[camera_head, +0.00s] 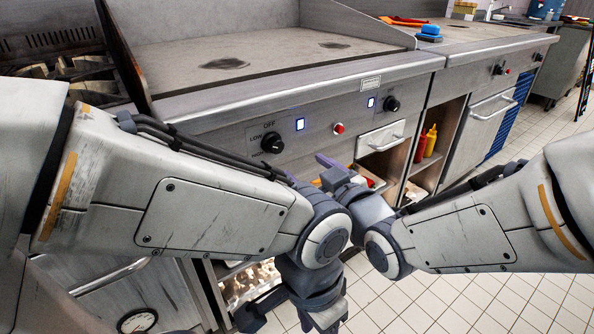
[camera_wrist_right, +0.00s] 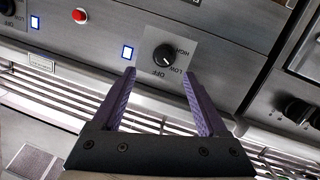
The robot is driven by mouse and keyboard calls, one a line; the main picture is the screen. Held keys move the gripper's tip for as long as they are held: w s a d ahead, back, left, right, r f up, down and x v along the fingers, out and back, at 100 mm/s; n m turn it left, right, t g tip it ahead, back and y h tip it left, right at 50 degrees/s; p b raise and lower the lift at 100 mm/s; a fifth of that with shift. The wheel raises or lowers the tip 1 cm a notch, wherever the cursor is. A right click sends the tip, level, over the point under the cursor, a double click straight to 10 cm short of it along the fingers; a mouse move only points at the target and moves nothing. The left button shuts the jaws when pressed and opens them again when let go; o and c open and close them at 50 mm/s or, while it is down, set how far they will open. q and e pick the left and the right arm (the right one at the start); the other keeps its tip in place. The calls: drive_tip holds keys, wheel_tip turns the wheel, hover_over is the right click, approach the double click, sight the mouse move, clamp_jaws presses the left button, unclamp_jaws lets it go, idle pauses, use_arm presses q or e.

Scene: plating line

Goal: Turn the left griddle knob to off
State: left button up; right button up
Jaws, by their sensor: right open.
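The left griddle knob (camera_head: 272,143) is black, on the steel front panel, with OFF above it and LOW at its left. In the right wrist view the same knob (camera_wrist_right: 166,57) shows upside down on its grey label plate. My right gripper (camera_head: 309,170) is open, its purple fingers partly hidden behind my left arm in the head view. In the right wrist view the right gripper (camera_wrist_right: 158,73) points at the panel; the knob lies just beyond the gap between the fingertips, with no clear contact. The knob's exact setting is hard to read. My left gripper (camera_head: 285,312) hangs low, its jaws unclear.
The right griddle knob (camera_head: 391,104), a red button (camera_head: 338,128) and two lit blue-white indicators share the panel. Red and yellow bottles (camera_head: 425,143) stand in an open shelf at the right. My two arms cross close together before the panel. Tiled floor (camera_head: 455,300) is free at lower right.

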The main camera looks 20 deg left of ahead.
sight(278, 147)
drive_tip(key=shift+n+t+y, duration=0.4)
drive_tip(key=shift+t+y, duration=0.1)
drive_tip(key=shift+y, duration=0.4)
drive_tip(key=b+x, duration=0.1)
drive_tip(key=x, duration=0.2)
drive_tip(key=f+b+x, duration=0.1)
drive_tip(key=b+x, duration=0.1)
drive_tip(key=x, duration=0.2)
drive_tip(key=b+x, duration=0.1)
drive_tip(key=x, duration=0.3)
drive_tip(key=shift+s+a+f, duration=0.1)
drive_tip(key=shift+a+f, duration=0.1)
drive_tip(key=shift+a, duration=0.25)
use_arm(q)
wheel_tip(278, 147, down, 6)
drive_tip(key=shift+f, duration=0.15)
use_arm(e)
drive_tip(key=shift+d, duration=0.1)
clamp_jaws()
